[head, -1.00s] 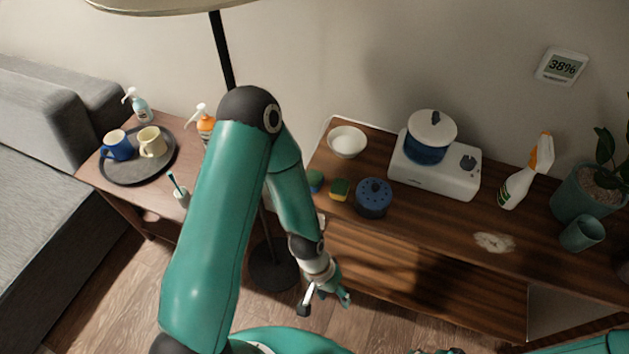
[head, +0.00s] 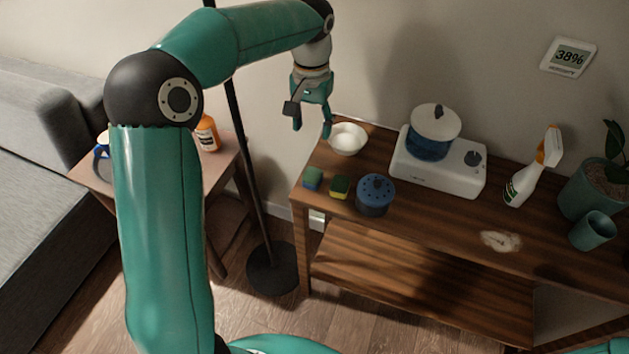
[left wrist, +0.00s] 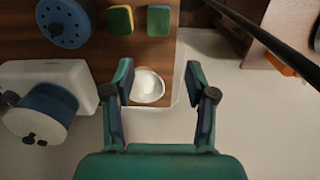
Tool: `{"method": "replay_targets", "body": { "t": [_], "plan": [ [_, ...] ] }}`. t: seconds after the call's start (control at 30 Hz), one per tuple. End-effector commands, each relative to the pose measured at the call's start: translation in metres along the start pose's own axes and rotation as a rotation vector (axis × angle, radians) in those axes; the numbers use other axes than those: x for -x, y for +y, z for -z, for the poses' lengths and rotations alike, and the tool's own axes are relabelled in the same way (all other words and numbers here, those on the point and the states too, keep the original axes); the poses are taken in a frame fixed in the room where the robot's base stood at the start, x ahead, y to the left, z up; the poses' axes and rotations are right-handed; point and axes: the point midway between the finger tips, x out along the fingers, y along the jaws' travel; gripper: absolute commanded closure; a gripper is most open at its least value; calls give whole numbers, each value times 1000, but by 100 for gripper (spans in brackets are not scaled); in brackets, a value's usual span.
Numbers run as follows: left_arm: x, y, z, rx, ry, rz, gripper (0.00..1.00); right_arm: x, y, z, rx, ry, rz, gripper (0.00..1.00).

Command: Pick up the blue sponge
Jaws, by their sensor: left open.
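The blue sponge (head: 313,178), with a green side, lies at the left end of the wooden sideboard. In the left wrist view it (left wrist: 158,20) is at the top centre. A yellow-and-green sponge (head: 340,187) lies just right of it in the head view and left of it in the left wrist view (left wrist: 120,19). My left gripper (head: 312,130) is open and empty, pointing down above the sideboard's back left, apart from the sponge. In the left wrist view its open fingers (left wrist: 159,72) frame the white bowl. My right gripper does not show.
The white bowl (head: 348,139) stands behind the sponges. A blue lidded round container (head: 376,195) is right of them. A white cooker (head: 437,170) with a blue pot (head: 430,145) stands at the back. A lamp pole (head: 250,180) rises left of the sideboard.

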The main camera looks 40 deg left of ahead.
Motion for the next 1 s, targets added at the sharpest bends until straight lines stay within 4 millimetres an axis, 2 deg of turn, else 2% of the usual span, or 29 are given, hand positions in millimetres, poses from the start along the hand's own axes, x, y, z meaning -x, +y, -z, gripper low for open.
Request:
{"method": "replay_targets", "body": {
  "t": [0.4, 0.53, 0.77, 1.0],
  "plan": [
    [-84, 0, -2, 1, -6, 0, 44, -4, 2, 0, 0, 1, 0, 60],
    [-101, 0, -2, 0, -4, 0, 44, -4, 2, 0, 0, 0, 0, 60],
    [-114, 0, -3, 0, -4, 0, 44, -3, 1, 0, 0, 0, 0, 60],
    [-147, 3, -7, 0, -6, 0, 44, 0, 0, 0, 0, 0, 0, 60]
  ]
}}
